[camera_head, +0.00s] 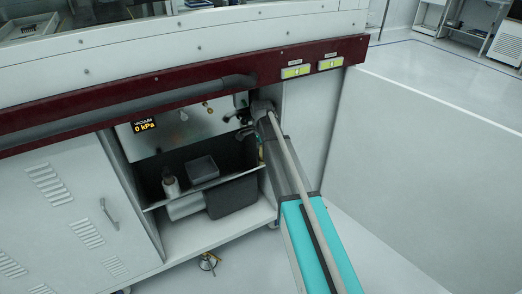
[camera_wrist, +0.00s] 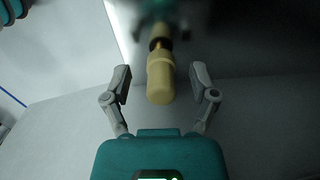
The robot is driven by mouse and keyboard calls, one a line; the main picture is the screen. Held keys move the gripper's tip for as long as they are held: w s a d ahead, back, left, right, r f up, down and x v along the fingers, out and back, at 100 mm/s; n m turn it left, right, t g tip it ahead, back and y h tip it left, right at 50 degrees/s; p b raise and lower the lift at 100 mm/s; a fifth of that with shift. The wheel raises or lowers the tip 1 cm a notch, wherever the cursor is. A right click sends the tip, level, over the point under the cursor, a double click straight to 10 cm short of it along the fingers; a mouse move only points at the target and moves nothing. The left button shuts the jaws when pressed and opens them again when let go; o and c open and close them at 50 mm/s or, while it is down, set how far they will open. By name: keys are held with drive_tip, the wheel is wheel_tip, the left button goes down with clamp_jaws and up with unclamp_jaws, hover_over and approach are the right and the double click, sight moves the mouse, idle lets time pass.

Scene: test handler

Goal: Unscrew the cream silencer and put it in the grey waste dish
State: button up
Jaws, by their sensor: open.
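The cream silencer (camera_wrist: 161,80) is a rounded cylinder in the wrist view. It is still joined by a narrow brass-coloured neck to a dark, blurred fitting (camera_wrist: 162,32) above it. My gripper (camera_wrist: 160,72) is open, with one finger on each side of the silencer and a visible gap at both. In the head view my gripper (camera_head: 246,122) is in the upper right of the open cabinet bay, and I cannot make out the silencer there. A square grey dish (camera_head: 202,168), which looks like the waste dish, is on the shelf below and left of my gripper.
A small bottle (camera_head: 170,184) stands left of the dish on the shelf (camera_head: 155,205). A dark container (camera_head: 232,197) is below. The panel with a 0 kPa vacuum display (camera_head: 144,126) has small brass fittings (camera_head: 209,107). A maroon rail (camera_head: 200,88) crosses above the bay.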

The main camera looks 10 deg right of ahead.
clamp_jaws()
idle(0.4)
drive_tip(key=shift+r+p, duration=0.75)
idle(1.0)
drive_tip(key=shift+r+p, duration=0.7)
